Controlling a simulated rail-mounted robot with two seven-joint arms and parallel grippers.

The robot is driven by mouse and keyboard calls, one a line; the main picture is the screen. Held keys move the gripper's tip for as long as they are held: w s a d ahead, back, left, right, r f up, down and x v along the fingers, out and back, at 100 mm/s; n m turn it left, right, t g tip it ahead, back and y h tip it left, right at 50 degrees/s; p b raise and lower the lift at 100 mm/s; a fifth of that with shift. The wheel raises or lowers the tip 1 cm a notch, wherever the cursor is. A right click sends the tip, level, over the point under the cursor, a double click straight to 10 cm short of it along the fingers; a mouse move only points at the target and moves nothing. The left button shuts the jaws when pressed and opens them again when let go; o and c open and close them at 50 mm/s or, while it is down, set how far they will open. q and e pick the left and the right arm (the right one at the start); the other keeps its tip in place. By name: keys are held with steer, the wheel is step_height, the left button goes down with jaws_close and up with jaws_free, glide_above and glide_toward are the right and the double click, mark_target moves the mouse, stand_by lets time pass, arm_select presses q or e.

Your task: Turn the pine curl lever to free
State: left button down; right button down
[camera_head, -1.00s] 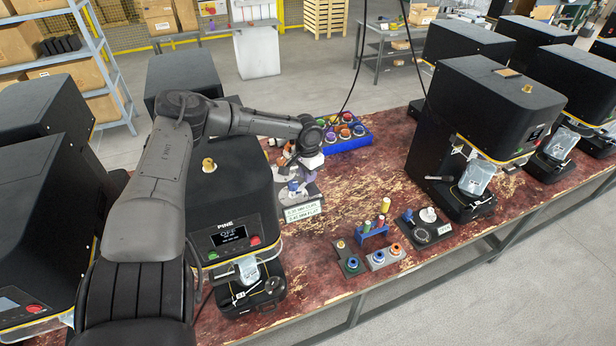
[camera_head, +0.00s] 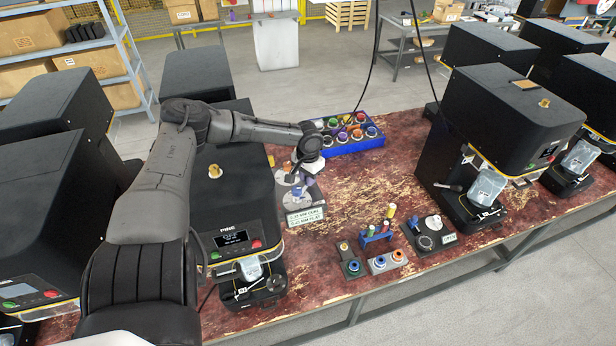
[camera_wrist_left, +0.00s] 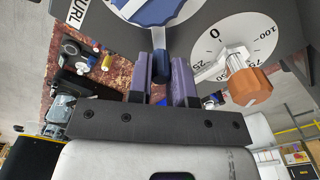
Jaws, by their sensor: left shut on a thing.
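The black PINE machine (camera_head: 240,240) stands at the left of the bench. Beside it is a small gauge stand with a sign (camera_head: 305,216) naming curl and flat. My left gripper (camera_head: 297,180) is at this stand. My left gripper's purple fingers (camera_wrist_left: 163,82) are shut on the blue lever's handle, one finger on each side. The plate's full markings are cut off, so the lever's setting cannot be read. My right gripper is not in view.
A second dial (camera_wrist_left: 215,55), numbered 0 to 100, with a copper-coloured knob (camera_wrist_left: 250,86), sits close beside the fingers. A blue tray (camera_head: 350,147) of coloured pots stands behind the stand. Small tools and a rack (camera_head: 376,235) stand at the front.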

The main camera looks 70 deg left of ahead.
arm_select(q)
steer(key=c, duration=1)
jaws_free()
steer(key=shift+c, duration=0.2)
step_height(320, 180, up, 8)
steer(key=p, duration=0.7)
steer(key=shift+r, duration=0.55)
step_height(320, 180, up, 5)
steer(key=shift+f, duration=0.15)
